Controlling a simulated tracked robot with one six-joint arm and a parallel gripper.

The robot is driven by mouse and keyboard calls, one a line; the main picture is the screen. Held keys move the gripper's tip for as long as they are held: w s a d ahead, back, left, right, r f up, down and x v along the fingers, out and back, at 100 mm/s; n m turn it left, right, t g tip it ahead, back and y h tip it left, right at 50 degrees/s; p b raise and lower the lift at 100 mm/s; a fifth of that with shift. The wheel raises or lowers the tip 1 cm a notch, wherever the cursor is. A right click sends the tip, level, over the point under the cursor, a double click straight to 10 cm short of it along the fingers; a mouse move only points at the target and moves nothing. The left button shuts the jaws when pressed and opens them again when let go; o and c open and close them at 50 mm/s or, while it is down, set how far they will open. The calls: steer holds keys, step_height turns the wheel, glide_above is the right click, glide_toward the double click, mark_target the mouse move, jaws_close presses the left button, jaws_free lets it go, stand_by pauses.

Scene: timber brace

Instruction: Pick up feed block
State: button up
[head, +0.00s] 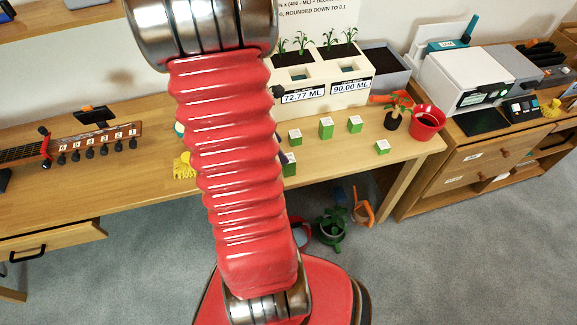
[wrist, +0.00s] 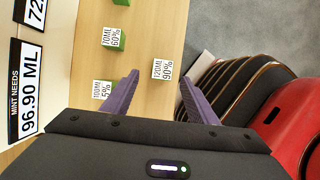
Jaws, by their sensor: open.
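Several green feed blocks with white labelled tops stand on the wooden bench in the head view, such as a taller block (head: 326,128) and a block near the front edge (head: 382,147). In the wrist view, a block marked 120ML 90% (wrist: 163,70) lies between and just beyond the fingertips of my gripper (wrist: 160,78). Its purple fingers are open with nothing held. A block marked 100ML 5% (wrist: 102,90) is beside the left finger. A block marked 70ML 60% (wrist: 113,38) is farther up. My red arm hides most of the gripper in the head view.
A cream planter (head: 330,88) with seedlings and ML displays stands behind the blocks. A mint display (wrist: 28,90) reads 96.90 ML in the wrist view. Pots lie on the floor below.

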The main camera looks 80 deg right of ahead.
steer(key=shift+x, duration=1.35)
steer(key=shift+s+f, duration=0.1)
steer(key=shift+x, duration=2.5)
steer(key=shift+s+a, duration=0.1)
steer(key=shift+s, duration=0.1)
steer(key=c, duration=1.2)
